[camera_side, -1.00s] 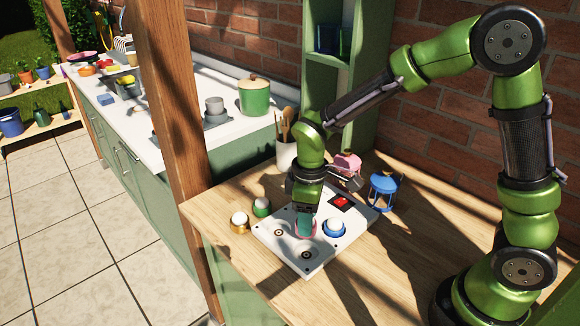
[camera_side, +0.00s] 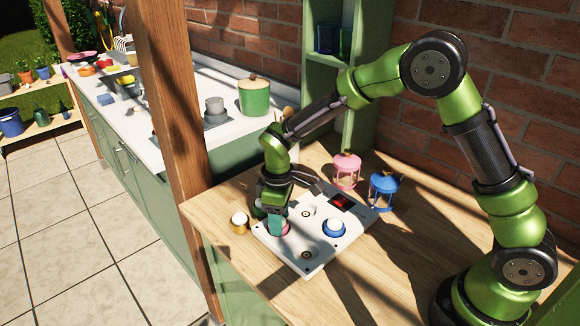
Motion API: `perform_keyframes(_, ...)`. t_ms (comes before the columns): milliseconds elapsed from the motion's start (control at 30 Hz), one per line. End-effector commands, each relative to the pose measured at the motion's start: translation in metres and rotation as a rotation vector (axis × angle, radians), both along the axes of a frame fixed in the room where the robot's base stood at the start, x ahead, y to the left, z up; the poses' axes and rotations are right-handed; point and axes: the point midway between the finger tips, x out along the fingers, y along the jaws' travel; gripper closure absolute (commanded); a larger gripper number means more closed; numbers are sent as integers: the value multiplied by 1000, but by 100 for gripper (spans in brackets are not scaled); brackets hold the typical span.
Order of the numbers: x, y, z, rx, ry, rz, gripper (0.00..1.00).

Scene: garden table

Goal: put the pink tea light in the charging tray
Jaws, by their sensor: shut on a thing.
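The charging tray (camera_side: 311,262) is a white plate with round sockets on the wooden counter. My gripper (camera_side: 277,226) points down over its left part and is shut on the pink tea light (camera_side: 284,232). Only part of the tea light's pink rim shows around the fingers. It covers the left socket; I cannot tell whether it is seated there or just above. A blue tea light (camera_side: 334,228) sits in the right socket. The back socket (camera_side: 306,213) and the front socket (camera_side: 305,254) are empty.
A gold tea light (camera_side: 239,222) stands left of the tray. A green tea light (camera_side: 257,211) is mostly hidden behind my gripper. A pink lantern (camera_side: 346,170) and a blue lantern (camera_side: 384,190) stand behind the tray. The counter to the right is clear.

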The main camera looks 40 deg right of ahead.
Motion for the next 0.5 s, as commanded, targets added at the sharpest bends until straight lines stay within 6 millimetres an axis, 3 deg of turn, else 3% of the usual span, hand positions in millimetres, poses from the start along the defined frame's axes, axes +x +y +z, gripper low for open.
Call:
perform_keyframes(133,0,0,-4,0,0,1,80)
perform_keyframes(167,0,0,-3,1,-1,1,48)
perform_keyframes(300,0,0,-3,1,-1,1,26)
perform_keyframes(500,0,0,-3,0,0,1,25)
